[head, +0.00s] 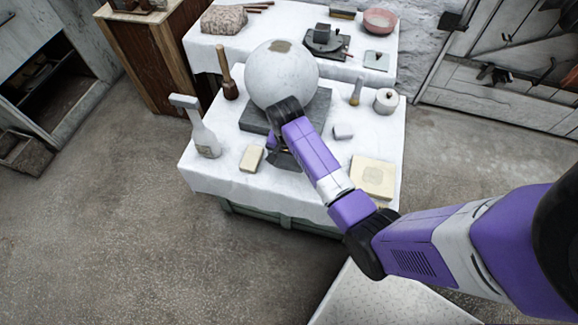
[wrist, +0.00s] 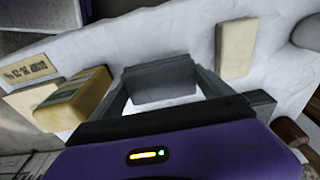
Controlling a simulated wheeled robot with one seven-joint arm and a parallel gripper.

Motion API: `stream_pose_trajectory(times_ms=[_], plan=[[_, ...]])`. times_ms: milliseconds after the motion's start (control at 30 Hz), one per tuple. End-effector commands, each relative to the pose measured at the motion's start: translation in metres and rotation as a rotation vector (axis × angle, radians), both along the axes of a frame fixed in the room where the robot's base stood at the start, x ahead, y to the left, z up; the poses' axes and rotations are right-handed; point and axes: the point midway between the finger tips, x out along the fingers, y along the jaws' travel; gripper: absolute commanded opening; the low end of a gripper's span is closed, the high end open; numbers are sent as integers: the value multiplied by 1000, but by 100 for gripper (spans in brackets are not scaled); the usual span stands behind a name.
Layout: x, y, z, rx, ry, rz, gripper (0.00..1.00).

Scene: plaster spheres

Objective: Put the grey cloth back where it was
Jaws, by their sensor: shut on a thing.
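My gripper (head: 283,158) is low over the front of the table, just in front of the dark grey slab (head: 257,121); my arm partly hides it in the head view. In the wrist view its two fingers are on either side of the grey cloth (wrist: 160,84), a small folded, block-like piece gripped at the fingertips. White tabletop shows around the cloth. I cannot tell whether its underside touches the table.
A large plaster sphere (head: 281,74) stands on the slab behind my gripper. A cream block (head: 251,158) lies to the left, a small light grey block (head: 343,131) to the right, and a cream square (head: 372,177) at the front right. A trowel-like tool (head: 204,138) and mallet (head: 228,85) stand left.

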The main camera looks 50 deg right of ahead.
Motion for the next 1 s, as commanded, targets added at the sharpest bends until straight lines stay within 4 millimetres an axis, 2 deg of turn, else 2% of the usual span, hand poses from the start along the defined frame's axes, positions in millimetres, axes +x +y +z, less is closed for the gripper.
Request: stream_pose_trajectory(times_ms=[167, 400, 833, 867, 900, 1000], plan=[[0, 0, -13, 0, 0, 1, 58], [0, 0, -43, 0, 0, 0, 58], [0, 0, -50, -1, -1, 1, 58], [0, 0, -50, -1, -1, 1, 92], [0, 0, -49, -1, -1, 1, 100], [0, 0, -49, -1, -1, 1, 100]])
